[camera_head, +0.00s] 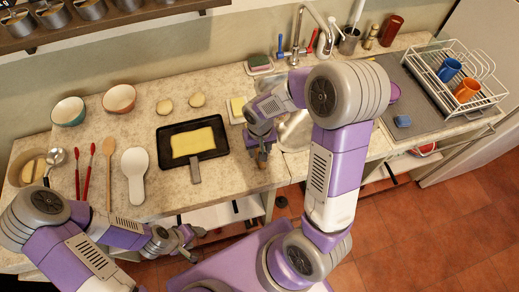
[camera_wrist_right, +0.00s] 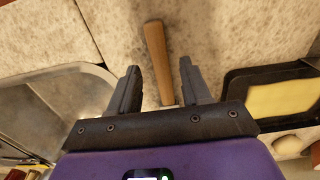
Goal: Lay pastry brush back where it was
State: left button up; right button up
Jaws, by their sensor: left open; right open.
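A pastry brush with a wooden handle (camera_wrist_right: 157,55) shows in the right wrist view, its handle over the pale counter and its other end hidden behind my gripper. My right gripper (camera_wrist_right: 158,88) is open, with one finger on each side of the handle and gaps visible. In the head view my right gripper (camera_head: 262,152) is over the counter between the black tray and the sink, and the brush is mostly hidden there. My left gripper (camera_head: 193,240) is open and empty, low in front of the counter's front edge.
A black tray (camera_head: 163,142) with a yellow sheet sits left of my right gripper; a grey-handled tool (camera_head: 195,171) lies at its front. The sink (camera_head: 297,130) is to the right. A spoon rest (camera_head: 135,165), wooden spoon (camera_head: 108,170) and red tongs (camera_head: 84,172) lie left.

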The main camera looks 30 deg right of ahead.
notch_tip(320, 180, up, 11)
jog(key=p, duration=0.1)
jog(key=shift+f+p, duration=0.15)
jog(key=shift+p, duration=0.2)
jog(key=shift+s+f, duration=0.1)
jog(key=shift+s, duration=0.05)
dwell(0.6)
